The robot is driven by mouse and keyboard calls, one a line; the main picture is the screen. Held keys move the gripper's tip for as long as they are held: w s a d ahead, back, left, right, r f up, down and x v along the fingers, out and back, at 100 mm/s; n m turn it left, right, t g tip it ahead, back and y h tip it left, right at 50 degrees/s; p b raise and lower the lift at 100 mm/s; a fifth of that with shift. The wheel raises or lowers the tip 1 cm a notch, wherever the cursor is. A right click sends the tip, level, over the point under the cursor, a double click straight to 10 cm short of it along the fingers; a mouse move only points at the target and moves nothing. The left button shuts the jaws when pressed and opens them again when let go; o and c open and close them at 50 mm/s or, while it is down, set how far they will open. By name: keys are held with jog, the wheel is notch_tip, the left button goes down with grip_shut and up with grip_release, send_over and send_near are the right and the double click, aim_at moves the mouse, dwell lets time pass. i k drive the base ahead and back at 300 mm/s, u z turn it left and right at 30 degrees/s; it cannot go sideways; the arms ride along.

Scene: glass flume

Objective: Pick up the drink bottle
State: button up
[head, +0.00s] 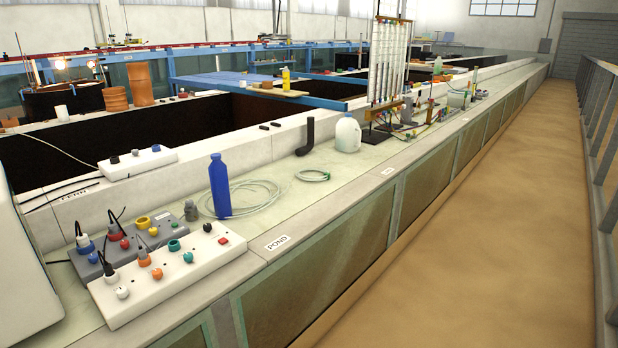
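A tall blue bottle (220,187), which looks like the drink bottle, stands upright on the pale ledge along the flume, left of the picture's middle. Nothing covers it from this side. A small grey bottle or weight (191,210) stands close at its left. A coil of clear tubing (262,197) lies at its right and partly behind it. My gripper is not in view.
White and grey socket boxes (170,272) with plugs sit in front and left of the bottle. A white jug (347,134) and black pipe elbow (308,135) stand farther along the ledge. The sandy walkway (480,240) at right is clear, bounded by a railing (603,130).

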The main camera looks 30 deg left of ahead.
aim_at(218, 170)
jog(key=u, duration=0.45)
jog(key=i, duration=1.6)
jog(key=u, duration=1.65)
jog(key=i, duration=1.45)
jog(key=u, duration=0.65)
